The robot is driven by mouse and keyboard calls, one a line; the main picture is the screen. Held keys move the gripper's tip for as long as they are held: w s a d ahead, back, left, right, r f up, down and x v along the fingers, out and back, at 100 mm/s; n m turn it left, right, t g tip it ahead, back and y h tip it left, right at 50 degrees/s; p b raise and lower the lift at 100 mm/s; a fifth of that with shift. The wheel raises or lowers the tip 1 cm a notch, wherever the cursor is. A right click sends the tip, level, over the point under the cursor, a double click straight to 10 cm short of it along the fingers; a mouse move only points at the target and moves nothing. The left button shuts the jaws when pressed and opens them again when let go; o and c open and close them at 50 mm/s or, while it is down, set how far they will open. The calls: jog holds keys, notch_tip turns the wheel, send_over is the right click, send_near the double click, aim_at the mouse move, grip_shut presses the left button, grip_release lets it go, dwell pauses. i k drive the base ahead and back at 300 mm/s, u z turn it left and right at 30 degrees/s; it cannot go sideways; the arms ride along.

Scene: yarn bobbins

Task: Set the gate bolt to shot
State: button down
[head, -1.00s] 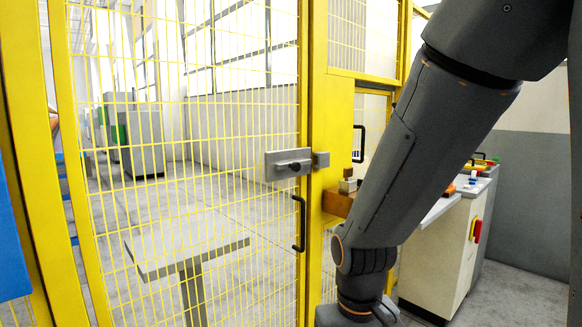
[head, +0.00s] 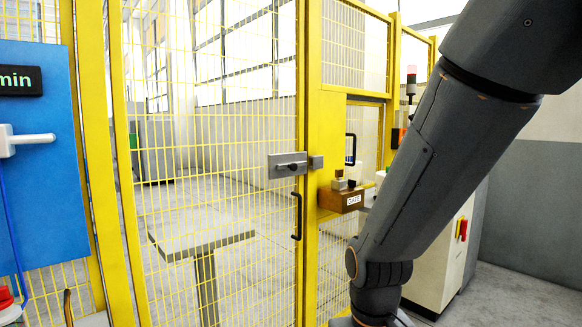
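The gate bolt (head: 287,166) is a grey plate with a dark round knob (head: 292,167), mounted on the right edge of the yellow mesh gate. A grey keeper block (head: 316,162) sits on the yellow post just right of it. I cannot tell whether the bolt bar reaches into the keeper. A black gate handle (head: 297,216) hangs below the bolt. My arm comes down from the upper right, and its wrist end is at the bottom, right of the gate post. My gripper is below the picture and out of view.
A wooden box labelled GATE (head: 341,199) juts from the post right of the bolt. A blue panel (head: 40,165) with a white lever stands at left. A grey table (head: 203,240) is behind the mesh. A cream cabinet (head: 440,255) stands behind my arm.

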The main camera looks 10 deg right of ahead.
aim_at(293, 166)
jog(key=u, duration=0.4)
jog(key=i, duration=1.4)
jog(key=z, duration=0.55)
